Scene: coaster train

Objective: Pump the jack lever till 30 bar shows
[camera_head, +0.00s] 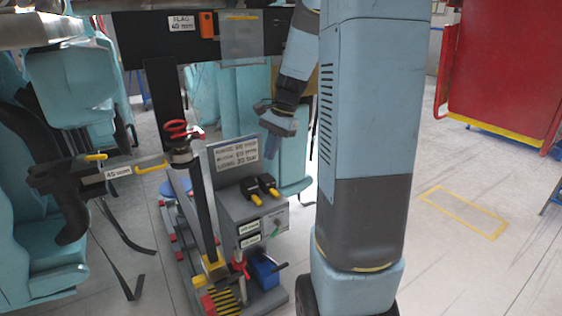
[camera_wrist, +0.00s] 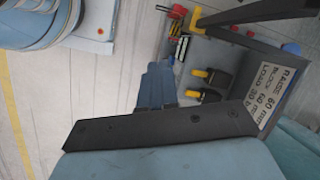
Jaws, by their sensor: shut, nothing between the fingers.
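A grey jack unit (camera_head: 232,205) stands on the floor, with two black handles with yellow ends (camera_head: 262,190) on its top. A sign (camera_head: 236,153) behind them reads raise 60 mm, block 60 mm, load 30 bar. Small display plates (camera_head: 249,233) are on its front; their figures are too small to read. A thin rod with a red part (camera_head: 241,266) stands at the front; I cannot tell which part is the jack lever. My gripper (camera_head: 271,149) is shut and empty, above and behind the unit. In the wrist view my gripper (camera_wrist: 155,88) points beside the black-and-yellow handles (camera_wrist: 208,76).
A dark upright post (camera_head: 203,210) with a red handle (camera_head: 177,130) on top rises left of the unit. Teal seats (camera_head: 60,85) fill the left.

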